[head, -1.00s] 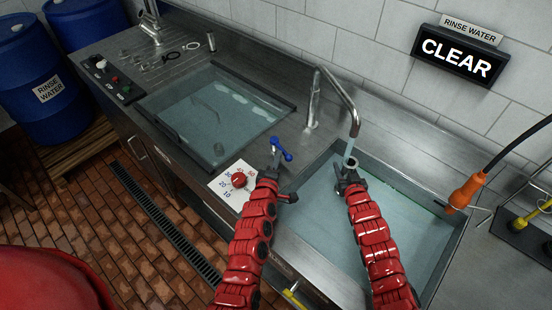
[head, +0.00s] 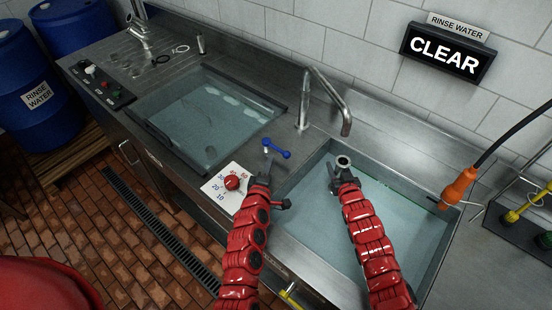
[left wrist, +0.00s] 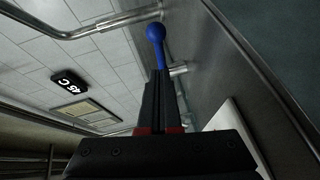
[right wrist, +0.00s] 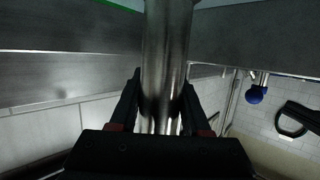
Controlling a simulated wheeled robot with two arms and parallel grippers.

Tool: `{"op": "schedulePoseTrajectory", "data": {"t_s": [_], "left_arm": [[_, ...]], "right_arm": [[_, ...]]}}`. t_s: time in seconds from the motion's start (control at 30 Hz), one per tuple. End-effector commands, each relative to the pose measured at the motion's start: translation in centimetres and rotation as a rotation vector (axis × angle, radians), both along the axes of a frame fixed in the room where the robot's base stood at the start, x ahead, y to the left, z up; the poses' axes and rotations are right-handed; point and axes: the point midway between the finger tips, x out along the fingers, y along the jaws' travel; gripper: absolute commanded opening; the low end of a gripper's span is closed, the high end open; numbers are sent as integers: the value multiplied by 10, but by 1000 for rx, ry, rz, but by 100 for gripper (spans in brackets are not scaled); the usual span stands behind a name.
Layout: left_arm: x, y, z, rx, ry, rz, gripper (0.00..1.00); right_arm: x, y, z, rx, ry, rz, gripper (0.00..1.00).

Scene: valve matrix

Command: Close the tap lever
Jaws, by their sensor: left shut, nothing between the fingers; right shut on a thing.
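The tap lever (head: 277,150) is blue with a round knob and sits on the steel deck between the two basins. The curved tap spout (head: 335,95) hangs over the right basin, and no water stream shows under it. My left gripper (head: 268,166) is shut and empty, its tips just in front of the lever. In the left wrist view the lever's blue knob (left wrist: 156,33) shows just beyond the closed fingertips; I cannot tell if they touch. My right gripper (head: 344,178) is shut on a steel tube (right wrist: 165,60), whose round open end (head: 343,162) faces up above the right basin.
A white dial plate with a red knob (head: 232,182) is left of my left gripper. The left basin (head: 205,112) and right basin (head: 405,215) hold water. An orange-handled hose (head: 459,186) hangs at right. A wall sign (head: 443,51) reads CLEAR.

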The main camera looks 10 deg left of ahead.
Motion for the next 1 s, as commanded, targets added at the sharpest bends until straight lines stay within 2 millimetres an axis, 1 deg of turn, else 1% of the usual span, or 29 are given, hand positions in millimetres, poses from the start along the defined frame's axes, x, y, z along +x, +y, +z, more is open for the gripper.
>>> {"op": "schedulePoseTrajectory", "data": {"t_s": [0.03,0.2,0.3,0.43,0.5,0.63,1.0], "left_arm": [[-11,0,2,-2,-2,1,0],[-49,-9,6,-3,3,-1,0],[-67,-13,10,-4,0,-1,0],[-86,-17,12,-3,2,-1,0],[-92,-18,14,-2,-1,0,0],[-97,-19,16,1,-2,1,0],[-98,-19,17,0,-2,1,0]], "right_arm": [[0,0,1,0,-1,0,0],[0,0,0,0,-1,0,0],[0,0,1,0,-1,0,0],[0,0,1,0,-1,0,0],[0,0,1,0,-1,0,0],[0,0,1,0,-1,0,0],[-2,-1,1,0,0,0,0]]}}
